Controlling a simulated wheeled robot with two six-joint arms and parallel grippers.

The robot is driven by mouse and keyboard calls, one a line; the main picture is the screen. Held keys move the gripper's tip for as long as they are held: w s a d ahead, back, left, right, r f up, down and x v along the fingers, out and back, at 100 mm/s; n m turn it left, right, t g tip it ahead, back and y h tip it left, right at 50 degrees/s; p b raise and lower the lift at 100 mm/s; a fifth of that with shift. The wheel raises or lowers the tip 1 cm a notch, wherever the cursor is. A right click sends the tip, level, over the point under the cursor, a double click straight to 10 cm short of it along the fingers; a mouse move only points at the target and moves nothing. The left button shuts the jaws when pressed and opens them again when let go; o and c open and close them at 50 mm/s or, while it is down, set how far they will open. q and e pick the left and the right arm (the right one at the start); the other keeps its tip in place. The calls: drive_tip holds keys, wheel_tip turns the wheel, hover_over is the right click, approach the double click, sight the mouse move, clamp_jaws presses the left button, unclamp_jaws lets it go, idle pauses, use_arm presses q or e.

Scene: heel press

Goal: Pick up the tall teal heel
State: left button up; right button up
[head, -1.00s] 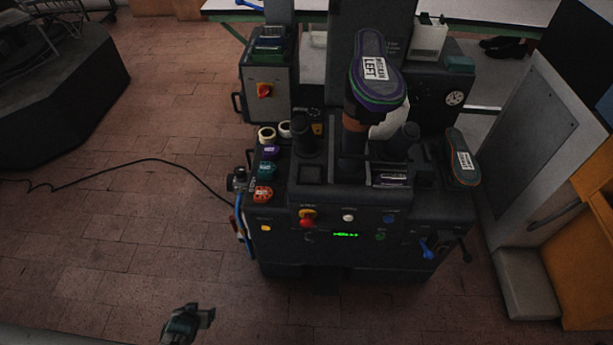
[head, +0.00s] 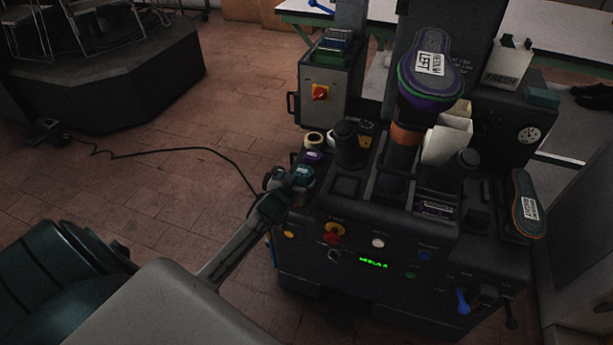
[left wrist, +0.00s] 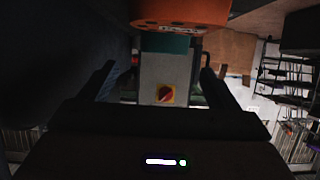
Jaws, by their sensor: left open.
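A teal heel (head: 301,174) sits on the left edge of the press, just in front of a purple heel (head: 313,157). My left gripper (head: 284,182) is beside the teal heel at its near left, and partly covers that row. In the left wrist view my left gripper (left wrist: 158,70) has its fingers apart with nothing between them. An orange heel (left wrist: 180,12) fills the top of that view, with a teal piece (left wrist: 165,43) behind and below it. The orange heel is hidden behind my gripper in the head view. I cannot tell whether the fingers touch anything. My right gripper is out of view.
The press (head: 365,285) has knobs and a lit display on its front. A purple-edged sole (head: 432,75) stands on its central post. Another sole (head: 527,205) leans at the right side. A control box (head: 325,95) stands behind the heels.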

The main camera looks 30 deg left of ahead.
sight(304, 172)
use_arm(q)
drive_tip(key=x, duration=0.5)
drive_tip(key=shift+w+a+f, duration=0.15)
drive_tip(key=shift+w+a, duration=0.05)
drive_tip(key=shift+w, duration=0.05)
drive_tip(key=c, duration=1.1)
